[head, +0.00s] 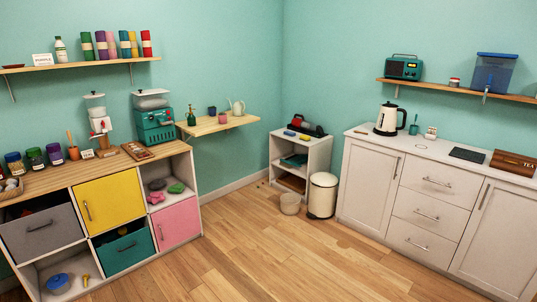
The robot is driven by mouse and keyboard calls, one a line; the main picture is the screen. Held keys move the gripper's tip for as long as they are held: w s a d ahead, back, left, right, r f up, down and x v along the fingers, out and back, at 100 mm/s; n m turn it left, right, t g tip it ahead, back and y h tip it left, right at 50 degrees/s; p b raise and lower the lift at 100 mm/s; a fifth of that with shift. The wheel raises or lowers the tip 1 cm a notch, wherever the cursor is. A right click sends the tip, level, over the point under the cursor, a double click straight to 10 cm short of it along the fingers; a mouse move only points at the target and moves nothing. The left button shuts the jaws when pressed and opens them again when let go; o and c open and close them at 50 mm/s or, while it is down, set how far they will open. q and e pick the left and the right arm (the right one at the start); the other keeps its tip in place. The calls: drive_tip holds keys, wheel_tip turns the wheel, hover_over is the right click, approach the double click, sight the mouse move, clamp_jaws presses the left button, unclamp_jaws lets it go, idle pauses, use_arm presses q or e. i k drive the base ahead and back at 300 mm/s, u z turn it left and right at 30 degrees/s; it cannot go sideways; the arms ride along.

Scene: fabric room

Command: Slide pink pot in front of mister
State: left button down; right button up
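A small pink pot (222,118) stands on the small wooden wall shelf (214,126) in the head view, near the shelf's middle. A green mister (191,116) with a spray top stands at the left end of the same shelf, apart from the pink pot. A dark blue pot (212,111) stands behind and left of the pink pot. A white watering can (238,107) stands to the right. Neither of my grippers is in view.
The wooden floor in the middle is clear.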

sight(223, 119)
drive_tip(key=z, duration=0.25)
drive_tip(key=i, duration=4.05)
drive_tip(key=u, duration=0.25)
